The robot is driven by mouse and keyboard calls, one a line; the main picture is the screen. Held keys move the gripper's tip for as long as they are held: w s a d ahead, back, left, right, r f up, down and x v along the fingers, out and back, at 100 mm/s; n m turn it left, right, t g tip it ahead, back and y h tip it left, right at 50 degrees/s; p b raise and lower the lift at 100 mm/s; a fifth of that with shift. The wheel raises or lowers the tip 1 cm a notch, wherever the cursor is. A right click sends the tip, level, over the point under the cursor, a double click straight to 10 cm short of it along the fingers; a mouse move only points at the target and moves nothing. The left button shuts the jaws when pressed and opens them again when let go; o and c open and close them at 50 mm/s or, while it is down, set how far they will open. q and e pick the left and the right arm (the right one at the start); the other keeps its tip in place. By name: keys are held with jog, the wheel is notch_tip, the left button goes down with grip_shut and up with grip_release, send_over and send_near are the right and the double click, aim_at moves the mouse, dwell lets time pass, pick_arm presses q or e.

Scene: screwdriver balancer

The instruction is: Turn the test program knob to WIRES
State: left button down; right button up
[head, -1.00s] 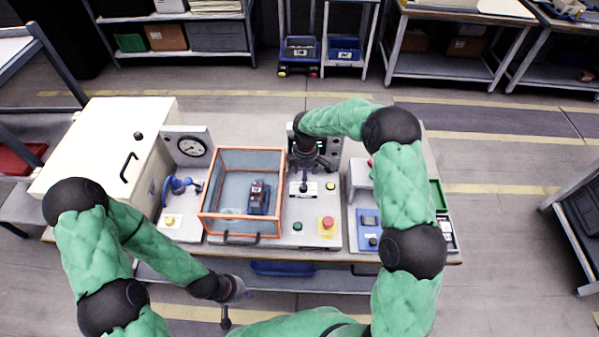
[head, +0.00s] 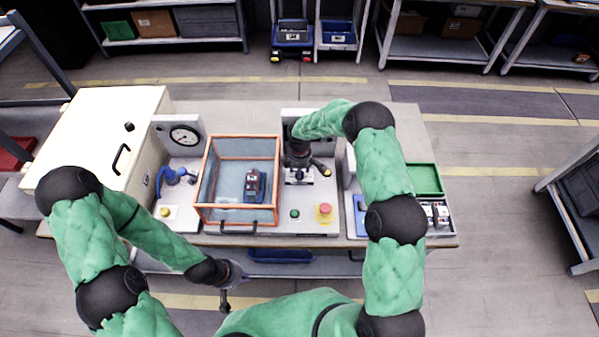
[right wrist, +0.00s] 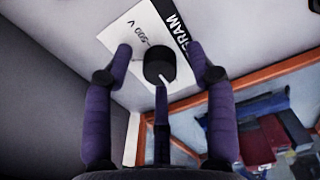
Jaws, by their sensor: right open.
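The test program knob (right wrist: 159,67) is a round black dial on a pale panel in the right wrist view. A white label beside it shows "500 V" and black lettering ending in "GRAM"; WIRES is not readable. My right gripper (right wrist: 160,55) is open, its two purple fingers on either side of the knob with gaps showing. In the head view my right gripper (head: 299,162) is over the middle panel and hides the knob. My left gripper (head: 225,300) hangs in front of the table, away from the panel; its jaws are too small to read.
An orange-framed clear box (head: 238,215) holding a dark red device stands left of the panel. A red emergency button (head: 325,209) and a green button (head: 294,213) are at the panel front. A gauge (head: 184,135) and blue clamp (head: 172,178) are farther left.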

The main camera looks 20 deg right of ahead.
jog(key=shift+f, duration=0.1)
grip_shut()
dwell(0.3)
jog(key=shift+f+m+b, duration=0.15)
jog(key=shift+m+b, duration=1)
jog(key=shift+m, duration=0.05)
jog(key=m+b, duration=0.2)
jog(key=shift+m, duration=0.3)
jog(key=m+b, duration=0.2)
jog(key=m, duration=0.1)
jog(key=shift+m, duration=0.3)
jog(key=shift+m+b, duration=0.65)
jog(key=shift+m, duration=0.85)
